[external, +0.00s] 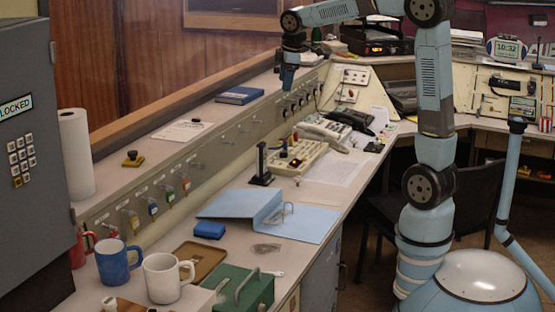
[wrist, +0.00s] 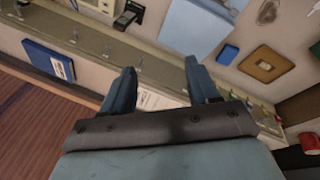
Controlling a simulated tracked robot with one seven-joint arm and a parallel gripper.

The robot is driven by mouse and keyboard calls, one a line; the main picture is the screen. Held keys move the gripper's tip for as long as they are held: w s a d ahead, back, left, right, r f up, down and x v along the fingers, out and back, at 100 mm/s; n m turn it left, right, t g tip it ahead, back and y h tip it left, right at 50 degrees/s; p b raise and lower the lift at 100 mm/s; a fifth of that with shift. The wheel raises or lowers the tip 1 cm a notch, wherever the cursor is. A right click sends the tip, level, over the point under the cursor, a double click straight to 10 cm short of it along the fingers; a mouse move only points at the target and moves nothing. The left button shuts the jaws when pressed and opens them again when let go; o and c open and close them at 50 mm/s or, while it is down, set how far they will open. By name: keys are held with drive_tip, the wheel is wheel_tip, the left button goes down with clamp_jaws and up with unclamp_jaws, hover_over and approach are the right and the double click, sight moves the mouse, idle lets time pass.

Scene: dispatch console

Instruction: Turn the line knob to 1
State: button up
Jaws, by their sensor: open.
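A row of small black knobs (external: 294,106) sits on the sloped upright panel behind the desk, right of the blue book. Their labels are too small to read, so I cannot tell which is the line knob or its setting. My gripper (external: 288,79) hangs at the end of my raised arm, above and close to the knob row, apart from it as far as I can tell. In the wrist view my gripper (wrist: 160,82) has its two blue fingers spread with nothing between them. No knob shows clearly in that view.
A blue book (external: 240,95) lies on the ledge; it also shows in the wrist view (wrist: 49,61). A telephone (external: 325,135), a blue binder (external: 302,222), mugs (external: 120,262) and a brown tray (external: 202,258) stand on the desk. Hooks with tags (external: 152,207) line the panel's left.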

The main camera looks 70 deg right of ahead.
drive_tip(key=w+d+f+n+g, duration=0.1)
drive_tip(key=w+d+f, duration=0.1)
drive_tip(key=w+d, duration=0.25)
drive_tip(key=w+d+f+n, duration=0.1)
drive_tip(key=w+d+f, duration=0.2)
drive_tip(key=d, duration=0.2)
drive_tip(key=n+g+y, duration=0.1)
drive_tip(key=n, duration=0.3)
hover_over(284, 154)
drive_tip(key=d, duration=0.1)
wheel_tip(284, 154, down, 20)
drive_tip(key=f, duration=1.4)
drive_tip(key=shift+w+d, duration=0.25)
drive_tip(key=shift+d, duration=0.05)
drive_tip(key=shift+c, duration=0.2)
drive_tip(key=c, duration=1)
